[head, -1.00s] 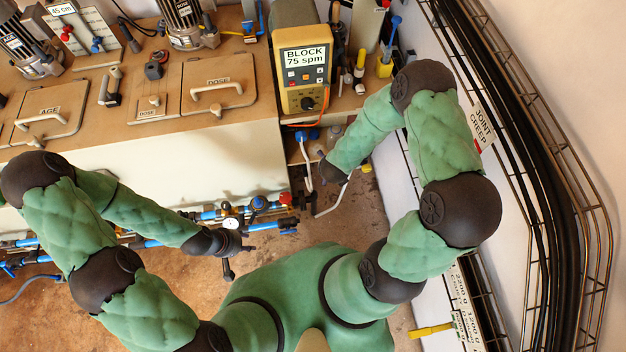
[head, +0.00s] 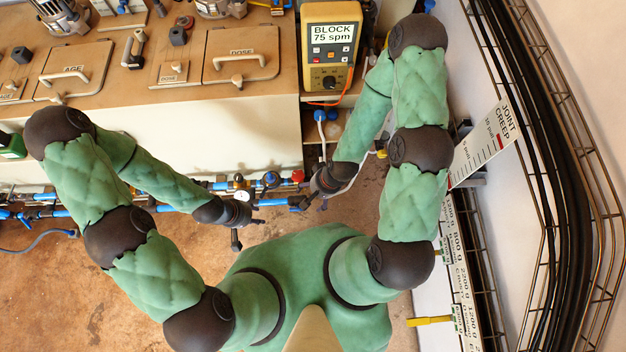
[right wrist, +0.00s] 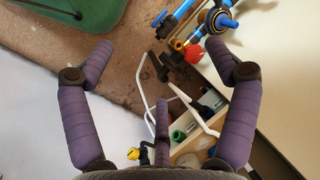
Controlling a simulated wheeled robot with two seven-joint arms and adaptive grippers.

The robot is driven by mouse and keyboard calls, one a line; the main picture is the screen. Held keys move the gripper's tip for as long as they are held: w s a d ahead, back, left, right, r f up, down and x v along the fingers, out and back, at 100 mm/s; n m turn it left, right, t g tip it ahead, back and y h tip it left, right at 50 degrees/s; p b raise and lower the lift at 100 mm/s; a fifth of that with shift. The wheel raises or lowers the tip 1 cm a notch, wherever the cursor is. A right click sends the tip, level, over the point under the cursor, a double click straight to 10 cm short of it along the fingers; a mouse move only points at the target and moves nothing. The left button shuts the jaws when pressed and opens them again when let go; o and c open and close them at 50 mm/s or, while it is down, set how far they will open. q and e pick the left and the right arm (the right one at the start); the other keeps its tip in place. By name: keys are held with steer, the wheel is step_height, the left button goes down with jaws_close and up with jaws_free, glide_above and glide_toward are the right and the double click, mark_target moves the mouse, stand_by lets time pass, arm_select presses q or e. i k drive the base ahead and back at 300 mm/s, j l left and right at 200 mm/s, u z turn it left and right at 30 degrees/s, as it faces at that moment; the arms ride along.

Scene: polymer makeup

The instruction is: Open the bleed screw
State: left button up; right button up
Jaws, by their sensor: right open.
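I cannot single out the bleed screw for certain. In the right wrist view, a blue pipe fitting (right wrist: 185,17) with a red cap (right wrist: 194,54) lies beyond the fingers, toward the upper right. My right gripper (right wrist: 162,66) is open, its purple fingers spread wide with nothing between them. In the head view my right gripper (head: 322,188) is low beside the right end of the blue pipe run (head: 272,202). My left gripper (head: 246,214) is in front of the pipes near a round gauge (head: 242,196); its fingers are too small to read.
A white tube (right wrist: 151,97) bends close in front of the right fingers. A wall with a cable rack (head: 540,150) closes the right side. Brown floor lies in front.

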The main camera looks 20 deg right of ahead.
mark_target(373, 59)
steer(key=j+z, duration=0.2)
steer(key=z, duration=0.25)
steer(key=j+z, duration=0.2)
steer(key=z, duration=0.3)
steer(key=j+z, duration=0.2)
steer(key=z, duration=0.25)
